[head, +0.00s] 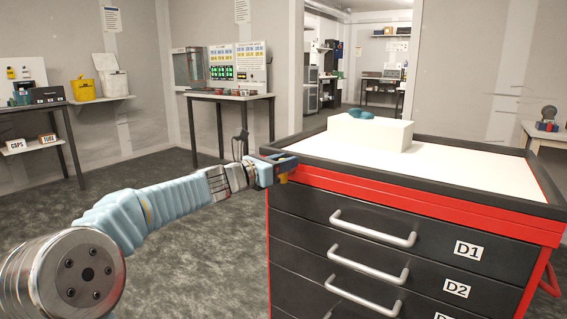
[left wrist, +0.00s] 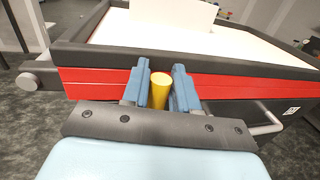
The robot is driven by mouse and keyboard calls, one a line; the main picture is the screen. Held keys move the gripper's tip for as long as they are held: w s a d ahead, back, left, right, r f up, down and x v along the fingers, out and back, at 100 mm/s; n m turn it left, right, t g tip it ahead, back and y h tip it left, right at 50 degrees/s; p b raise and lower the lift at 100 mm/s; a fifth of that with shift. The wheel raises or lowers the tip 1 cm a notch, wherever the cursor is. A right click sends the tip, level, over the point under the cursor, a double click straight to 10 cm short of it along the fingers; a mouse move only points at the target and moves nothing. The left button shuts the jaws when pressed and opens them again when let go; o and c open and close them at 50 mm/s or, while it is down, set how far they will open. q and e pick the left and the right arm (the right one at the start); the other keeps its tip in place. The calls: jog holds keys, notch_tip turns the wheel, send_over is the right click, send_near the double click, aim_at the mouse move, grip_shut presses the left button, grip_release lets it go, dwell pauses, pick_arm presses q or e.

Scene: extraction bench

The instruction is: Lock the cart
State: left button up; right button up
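The cart (head: 400,228) is a red cabinet with black drawers, labelled D1 and D2 on the upper ones, and a white top. My left gripper (head: 277,169) is at its near left corner, just below the black top rim. In the left wrist view, my left gripper's blue fingers (left wrist: 160,85) stand on both sides of a yellow cylindrical piece (left wrist: 161,92) in front of the red band, with little or no gap; they look shut on it. In the head view, a bit of yellow shows under the fingers. My right gripper is not in view.
A white block (head: 370,135) with a blue item on it stands on the cart top. The drawers have protruding grey handles (head: 372,229). A bench with instruments (head: 228,95) and shelves stand along the back wall. The floor left of the cart is clear.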

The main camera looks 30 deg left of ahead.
pick_arm(q)
grip_shut()
jog(key=m, duration=0.3)
jog(key=d+f+m+g+y+b, duration=0.1)
jog(key=m, duration=0.2)
jog(key=d+m+b, duration=0.1)
jog(key=m, duration=0.2)
jog(key=shift+s+d+f+y, duration=0.1)
jog(key=shift+d+f+y, duration=0.05)
jog(key=shift+d+y, duration=0.15)
jog(key=m, duration=0.2)
jog(key=f+m+b, duration=0.1)
jog(key=shift+d+g+y, duration=0.25)
jog(key=shift+g+y, duration=0.05)
jog(key=shift+y, duration=0.1)
jog(key=shift+f+m+y+b, duration=0.25)
jog(key=shift+f+m+y, duration=0.05)
jog(key=shift+m, duration=0.6)
jog(key=shift+f+m+y+b, duration=0.2)
jog(key=shift+f+m+y, duration=0.1)
jog(key=shift+m, duration=0.6)
